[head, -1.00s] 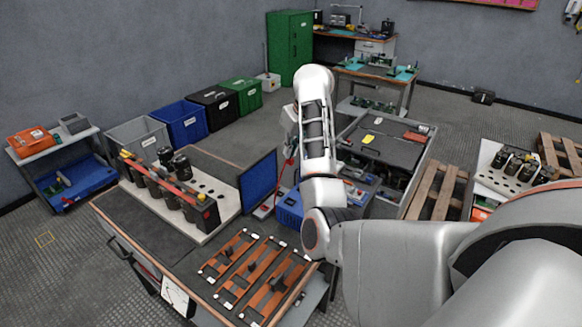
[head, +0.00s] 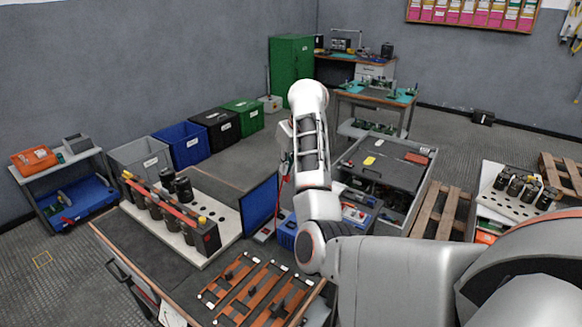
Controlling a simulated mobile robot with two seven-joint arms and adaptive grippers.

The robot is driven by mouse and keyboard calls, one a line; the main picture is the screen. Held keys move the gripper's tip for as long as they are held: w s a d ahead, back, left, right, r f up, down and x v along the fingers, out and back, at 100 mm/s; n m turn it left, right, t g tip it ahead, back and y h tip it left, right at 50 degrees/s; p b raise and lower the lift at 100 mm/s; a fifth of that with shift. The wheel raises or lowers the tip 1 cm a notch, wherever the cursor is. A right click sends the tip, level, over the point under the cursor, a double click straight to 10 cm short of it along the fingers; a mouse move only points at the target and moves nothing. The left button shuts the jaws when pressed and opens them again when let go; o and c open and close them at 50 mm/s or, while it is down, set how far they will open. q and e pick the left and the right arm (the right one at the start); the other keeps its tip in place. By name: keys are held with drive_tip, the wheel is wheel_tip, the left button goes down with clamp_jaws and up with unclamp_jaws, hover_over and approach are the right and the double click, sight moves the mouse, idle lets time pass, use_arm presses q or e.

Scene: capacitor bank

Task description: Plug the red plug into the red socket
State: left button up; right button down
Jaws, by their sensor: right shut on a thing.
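My right arm reaches up and forward over the workbench's right end, and its right gripper (head: 286,168) hangs above and behind the blue monitor. The fingers are small and partly hidden by my forearm. The gripper is shut on the red plug, of which only a little red shows at the fingers. A thin red cable (head: 279,200) drops from there toward the blue instrument box (head: 287,233) beside the monitor. I cannot make out the red socket. My left gripper is not in view.
The workbench (head: 125,238) carries a capacitor rack (head: 170,215), the monitor (head: 259,207) and a copper busbar frame (head: 262,290). A grey tool cart (head: 385,165) stands behind my forearm. Coloured bins (head: 185,146) line the left wall.

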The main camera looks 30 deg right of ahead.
drive_tip(key=w+a+f+n, duration=0.1)
drive_tip(key=w+a, duration=0.4)
drive_tip(key=w, duration=0.1)
drive_tip(key=shift+w+y, duration=0.3)
idle(0.8)
drive_tip(key=shift+w, duration=0.1)
idle(0.4)
drive_tip(key=shift+m, duration=0.3)
